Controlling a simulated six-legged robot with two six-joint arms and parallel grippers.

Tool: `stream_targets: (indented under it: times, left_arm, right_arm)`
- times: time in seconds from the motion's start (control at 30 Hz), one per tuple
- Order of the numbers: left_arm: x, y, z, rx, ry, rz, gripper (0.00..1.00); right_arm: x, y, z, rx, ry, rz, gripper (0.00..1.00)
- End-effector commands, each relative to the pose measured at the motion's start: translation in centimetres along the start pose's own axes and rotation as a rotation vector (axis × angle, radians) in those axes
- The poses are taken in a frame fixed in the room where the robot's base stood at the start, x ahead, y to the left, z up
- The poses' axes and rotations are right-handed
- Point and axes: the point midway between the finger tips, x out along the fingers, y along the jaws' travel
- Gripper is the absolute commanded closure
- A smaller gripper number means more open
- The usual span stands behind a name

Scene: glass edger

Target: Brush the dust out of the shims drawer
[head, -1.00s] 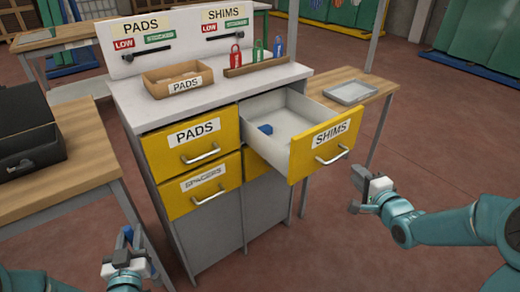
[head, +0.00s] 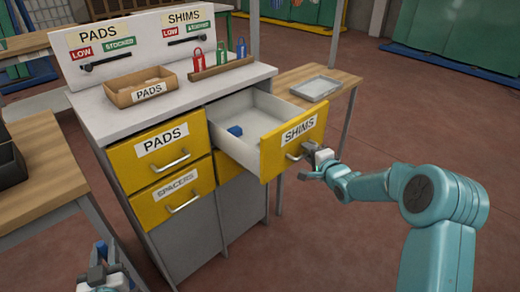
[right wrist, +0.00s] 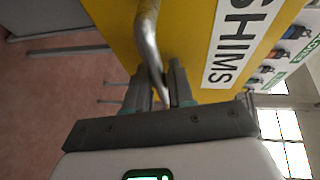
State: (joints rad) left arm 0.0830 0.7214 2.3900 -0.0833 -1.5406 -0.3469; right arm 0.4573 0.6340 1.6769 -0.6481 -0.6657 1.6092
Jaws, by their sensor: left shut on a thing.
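The yellow-fronted shims drawer (head: 290,143) is pulled out, with a small blue block (head: 235,131) inside on its grey floor. I cannot make out dust at this size. My right gripper (head: 307,153) is at the drawer's front. In the right wrist view, my right gripper (right wrist: 160,90) has its fingers apart on either side of the metal handle (right wrist: 148,40), with gaps beside the bar. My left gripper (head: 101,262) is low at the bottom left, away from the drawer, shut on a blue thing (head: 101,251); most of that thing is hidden.
The pads drawer (head: 160,146) and the spacers drawer (head: 170,194) are shut. A side table with a grey tray (head: 315,88) is behind the open drawer.

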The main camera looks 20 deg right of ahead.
Motion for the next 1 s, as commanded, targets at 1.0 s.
stream_targets:
  times: [1.0]
  left_arm:
    - [0.0,0.0,0.0,0.000,0.001,0.000,1.00]
  right_arm:
    - [-2.3,0.5,-0.9,-0.001,0.000,0.000,0.75]
